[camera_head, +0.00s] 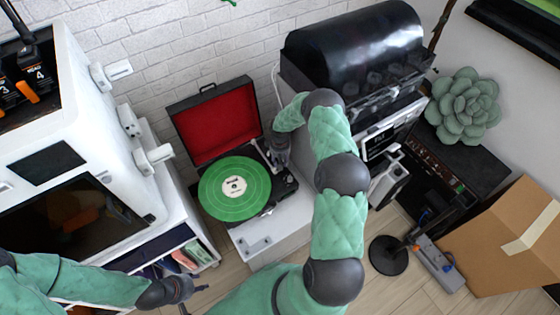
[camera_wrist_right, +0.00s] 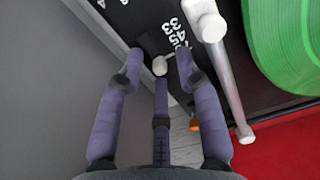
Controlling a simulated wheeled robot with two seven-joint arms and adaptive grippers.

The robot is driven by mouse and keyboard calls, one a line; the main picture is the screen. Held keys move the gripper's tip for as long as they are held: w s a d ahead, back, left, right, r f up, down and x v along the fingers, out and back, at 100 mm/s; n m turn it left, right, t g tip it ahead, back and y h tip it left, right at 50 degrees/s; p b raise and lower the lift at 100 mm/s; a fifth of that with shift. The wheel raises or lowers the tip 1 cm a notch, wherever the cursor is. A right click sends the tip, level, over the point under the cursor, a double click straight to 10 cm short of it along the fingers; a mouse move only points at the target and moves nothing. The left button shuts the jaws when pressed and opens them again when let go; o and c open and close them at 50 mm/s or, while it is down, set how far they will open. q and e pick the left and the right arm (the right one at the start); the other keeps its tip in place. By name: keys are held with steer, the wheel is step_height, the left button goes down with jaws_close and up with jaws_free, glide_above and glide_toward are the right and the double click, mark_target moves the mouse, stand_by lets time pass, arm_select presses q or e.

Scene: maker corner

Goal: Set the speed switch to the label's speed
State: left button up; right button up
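The record player (camera_head: 265,205) stands open on a white cabinet, with a green record (camera_head: 225,190) on its platter. The record's pale centre label (camera_head: 233,187) is too small to read. In the right wrist view, a small pale switch knob (camera_wrist_right: 160,66) sits beside white speed numbers (camera_wrist_right: 177,38), among them 45. My right gripper (camera_wrist_right: 160,68) is over it with its fingers apart around the knob; I cannot tell whether the middle finger touches it. The selected speed is unclear. My left gripper (camera_head: 195,297) is open and empty at the lower left, away from the player.
The pale tonearm (camera_wrist_right: 225,85) lies close to my right fingers, beside the record. The red-lined lid (camera_head: 212,122) stands open behind the platter. A white machine (camera_head: 75,150) is at left. A black-hooded machine (camera_head: 350,45), lamp base (camera_head: 388,256) and cardboard box (camera_head: 505,245) are at right.

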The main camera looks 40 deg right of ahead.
jaws_close()
steer(key=shift+s+a, duration=0.2)
steer(key=shift+s, duration=1.2)
steer(key=shift+f, duration=0.1)
steer(key=shift+s, duration=0.1)
jaws_free()
